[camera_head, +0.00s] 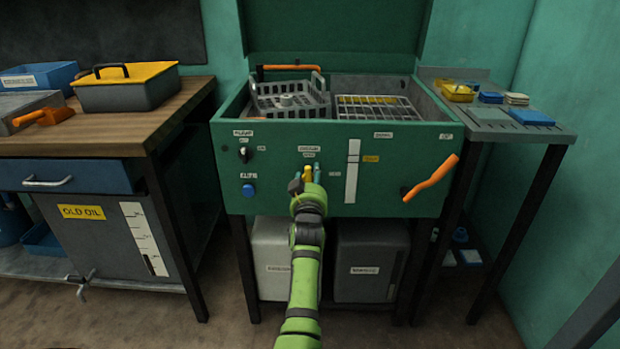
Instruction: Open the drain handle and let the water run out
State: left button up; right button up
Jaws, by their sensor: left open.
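A green wash cabinet (390,193) with its lid up stands in the middle. A long orange handle (430,178) slants on the right of its front panel; labels near it are too small to read. My left gripper (308,180) is in front of the panel's middle, left of the orange handle and apart from it. The gripper is open and partly hidden behind its wrist. Yellow and teal parts show around its tips; I cannot tell whether it touches them. My right gripper is out of view.
A grey basket (290,98) and a wire rack (377,107) sit in the cabinet. Two containers, light (271,262) and dark (369,262), stand below. A wooden workbench (110,115) is left; a metal side table (495,127) is right. Space before the orange handle looks clear.

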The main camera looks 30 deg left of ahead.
pick_arm(q)
jog(key=shift+d, duration=0.1)
jog(key=c, duration=0.8)
jog(key=shift+r+m, duration=0.1)
jog(key=shift+m, duration=0.2)
jog(key=o, duration=0.8)
notch_tip(320, 180, up, 10)
jog(key=shift+f, duration=0.1)
